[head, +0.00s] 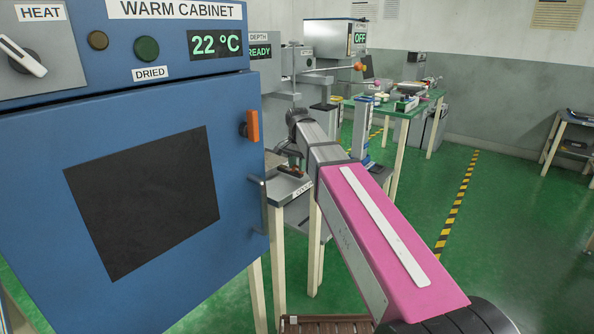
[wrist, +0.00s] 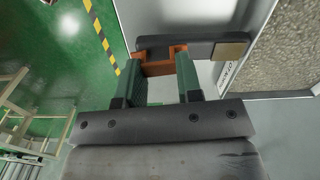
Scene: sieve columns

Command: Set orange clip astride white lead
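In the wrist view, my gripper (wrist: 162,83) has its two green fingers on either side of an orange clip (wrist: 160,66). The clip fills the gap at the fingertips and its forked end points away from the gripper. A dark bar with a tan end (wrist: 232,50) lies just beyond the clip; I cannot tell whether they touch. In the head view my gripper (head: 290,152) is small and partly hidden by my arm, above a small grey stand (head: 286,189). I cannot make out the white lead in either view.
A green-topped table (head: 425,104) with equipment is farther back. The green floor (head: 520,230) at right is open, with a striped line. A speckled panel (wrist: 285,45) is at right in the wrist view.

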